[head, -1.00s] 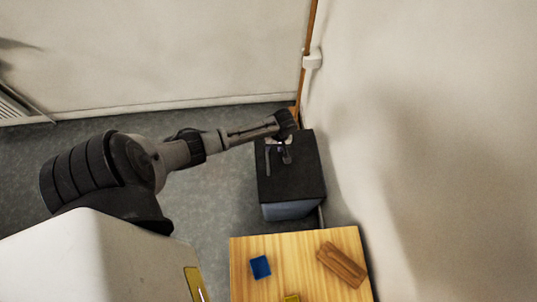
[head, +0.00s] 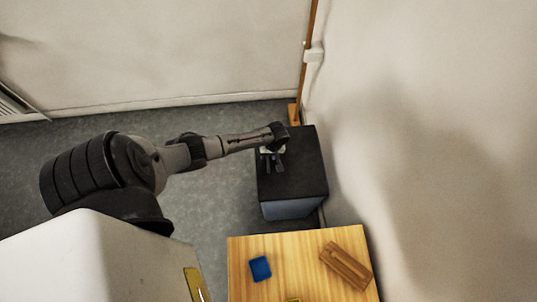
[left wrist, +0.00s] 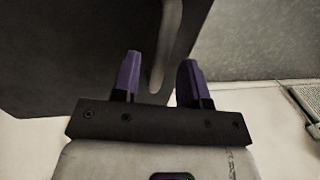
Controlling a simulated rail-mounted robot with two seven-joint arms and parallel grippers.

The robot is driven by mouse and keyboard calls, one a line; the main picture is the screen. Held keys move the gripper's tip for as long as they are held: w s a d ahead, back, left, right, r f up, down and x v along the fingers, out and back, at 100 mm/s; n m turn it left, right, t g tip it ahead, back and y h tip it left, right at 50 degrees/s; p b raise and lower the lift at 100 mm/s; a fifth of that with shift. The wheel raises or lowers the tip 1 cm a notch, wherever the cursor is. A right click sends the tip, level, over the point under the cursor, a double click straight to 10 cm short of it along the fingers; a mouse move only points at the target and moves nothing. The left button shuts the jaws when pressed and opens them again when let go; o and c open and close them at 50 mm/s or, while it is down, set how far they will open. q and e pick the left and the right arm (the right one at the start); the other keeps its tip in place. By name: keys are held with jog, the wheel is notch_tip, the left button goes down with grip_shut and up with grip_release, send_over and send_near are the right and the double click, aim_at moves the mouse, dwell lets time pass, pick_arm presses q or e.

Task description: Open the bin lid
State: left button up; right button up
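The bin (head: 298,208) is a dark box with a flat black lid (head: 308,165) in the corner beside the wall. The lid looks closed in the head view. My left gripper (head: 273,168) is over the left part of the lid with its fingers apart. In the left wrist view, a curved grey handle (left wrist: 168,45) stands out from the dark bin surface (left wrist: 75,45). Its near end shows between the two purple fingers of my left gripper (left wrist: 160,68). I cannot tell whether a finger touches it. My right gripper is not in view.
A wooden table (head: 300,260) stands in front of the bin, with a blue piece (head: 260,268) and a brown wooden block (head: 346,265) on it. The wall (head: 430,150) is close on the bin's right. Grey floor (head: 225,215) lies free to its left.

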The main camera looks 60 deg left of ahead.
pick_arm(q)
jog(key=shift+c, duration=0.2)
grip_shut()
dwell(0.3)
